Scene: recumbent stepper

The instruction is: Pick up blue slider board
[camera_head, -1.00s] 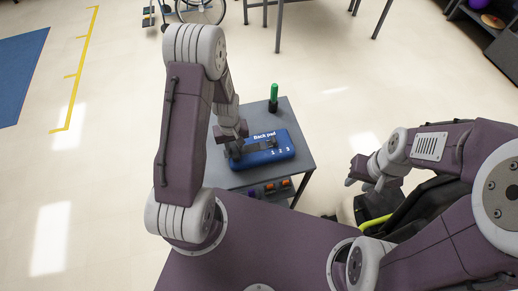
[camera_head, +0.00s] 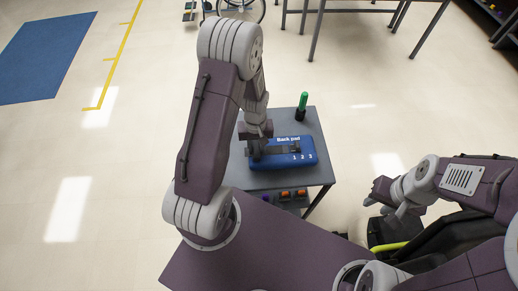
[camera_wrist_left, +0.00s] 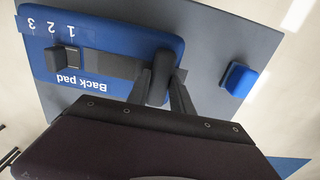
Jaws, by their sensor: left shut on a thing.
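The blue slider board (camera_head: 312,155), marked "Back pad" and 1 2 3, is at the grey table (camera_head: 310,125), in front of a green-topped object. In the left wrist view the board (camera_wrist_left: 100,95) shows a dark slot and a black slider (camera_wrist_left: 62,58) near the 1 and 2. I cannot tell whether the board touches the tabletop. My right gripper (camera_head: 375,198) is apart from the board, right of the table; its jaw opening is unclear.
The green-topped upright object (camera_head: 302,105) stands behind the board. A blue block (camera_wrist_left: 238,80) is on the tabletop in the wrist view. Orange items (camera_head: 285,194) sit on a lower shelf. More tables (camera_head: 370,8) stand at the back. The floor at left is clear.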

